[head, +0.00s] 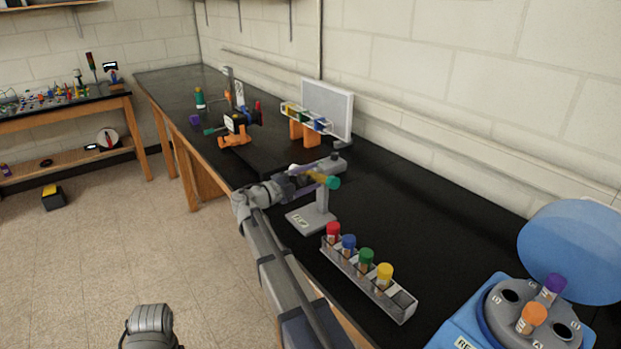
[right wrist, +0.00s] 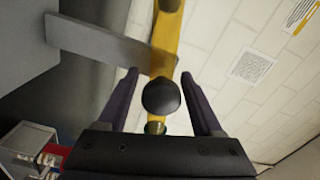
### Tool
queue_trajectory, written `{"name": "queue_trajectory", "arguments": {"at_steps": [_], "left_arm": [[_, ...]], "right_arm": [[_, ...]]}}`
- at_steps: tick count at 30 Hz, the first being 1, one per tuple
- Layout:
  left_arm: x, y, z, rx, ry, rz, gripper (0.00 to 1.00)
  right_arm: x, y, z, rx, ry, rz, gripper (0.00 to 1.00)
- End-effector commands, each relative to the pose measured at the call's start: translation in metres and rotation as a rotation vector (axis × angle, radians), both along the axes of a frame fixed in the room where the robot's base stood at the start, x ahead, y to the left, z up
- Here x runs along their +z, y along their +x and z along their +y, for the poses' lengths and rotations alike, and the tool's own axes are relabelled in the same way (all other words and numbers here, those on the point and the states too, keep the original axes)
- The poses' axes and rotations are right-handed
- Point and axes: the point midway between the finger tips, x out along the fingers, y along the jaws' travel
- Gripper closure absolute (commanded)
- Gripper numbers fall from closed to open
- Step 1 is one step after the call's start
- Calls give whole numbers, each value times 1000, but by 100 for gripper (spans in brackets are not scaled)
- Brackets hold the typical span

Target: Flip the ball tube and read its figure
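The ball tube (head: 318,177) is a yellow tube with a teal end cap, held nearly level on a grey stand (head: 305,220) on the black bench. My right gripper (head: 306,174) is at the tube. In the right wrist view the yellow tube (right wrist: 164,45) runs between the fingers of my right gripper (right wrist: 165,88), behind a dark round knob (right wrist: 161,96). The fingers stand apart, with gaps on both sides of the knob. A grey bar (right wrist: 105,43) crosses by the tube. No figure on the tube is readable.
A clear rack (head: 365,278) with several coloured-cap tubes stands in front of the stand. A blue centrifuge with its lid (head: 570,252) open is at the right. A rack (head: 304,118) on orange supports and a white panel (head: 327,108) stand farther back. Bench right of the stand is clear.

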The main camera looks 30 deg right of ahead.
Motion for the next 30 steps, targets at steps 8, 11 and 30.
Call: {"name": "queue_trajectory", "arguments": {"at_steps": [8, 11, 30], "left_arm": [[0, 0, 0, 0, 0, 0, 50], [0, 0, 0, 0, 0, 0, 50], [0, 0, 0, 0, 0, 0, 50]], "right_arm": [[0, 0, 1, 0, -1, 0, 29], [0, 0, 9, 2, -1, 0, 29], [0, -6, 78, 0, -1, 0, 29]]}}
